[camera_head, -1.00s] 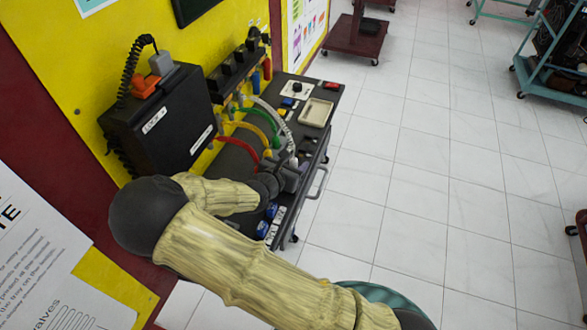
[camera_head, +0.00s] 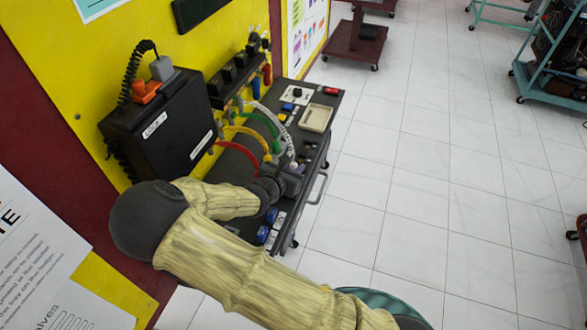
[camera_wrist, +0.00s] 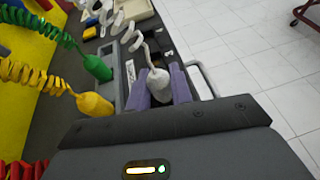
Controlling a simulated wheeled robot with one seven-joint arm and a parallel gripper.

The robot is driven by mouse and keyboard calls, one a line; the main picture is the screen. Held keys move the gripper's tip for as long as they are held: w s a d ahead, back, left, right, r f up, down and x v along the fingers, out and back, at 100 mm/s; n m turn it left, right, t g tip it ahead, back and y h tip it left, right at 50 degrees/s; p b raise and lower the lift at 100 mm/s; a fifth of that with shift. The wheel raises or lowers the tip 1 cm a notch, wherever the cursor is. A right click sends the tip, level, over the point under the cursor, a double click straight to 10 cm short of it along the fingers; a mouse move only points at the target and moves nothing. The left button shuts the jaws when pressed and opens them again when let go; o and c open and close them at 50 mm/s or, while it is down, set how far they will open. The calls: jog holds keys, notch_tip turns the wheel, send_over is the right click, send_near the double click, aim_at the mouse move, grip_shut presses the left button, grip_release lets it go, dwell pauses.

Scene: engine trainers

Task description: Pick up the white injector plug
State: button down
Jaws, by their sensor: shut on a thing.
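The white injector plug (camera_wrist: 158,84) is between the two purple-grey fingers of my gripper (camera_wrist: 160,88) in the wrist view, and the fingers are shut on it. Its coiled white cable (camera_wrist: 140,45) runs up and away from it. In the head view my gripper (camera_head: 291,180) is at the front part of the black bench, and the white cable (camera_head: 283,122) arcs down toward it. My arm hides part of the bench there. I cannot tell whether the plug's lower end is free of the bench.
The green plug (camera_wrist: 97,68) and yellow plug (camera_wrist: 94,104) stand close to the left of my gripper, with coiled cables. A red cable (camera_head: 237,157) is nearer. The black box (camera_head: 160,125) stands against the yellow panel (camera_head: 60,60). Tiled floor right of the bench is clear.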

aim_at(294, 163)
notch_tip(294, 163, up, 18)
jog(key=p, duration=0.2)
dwell(0.8)
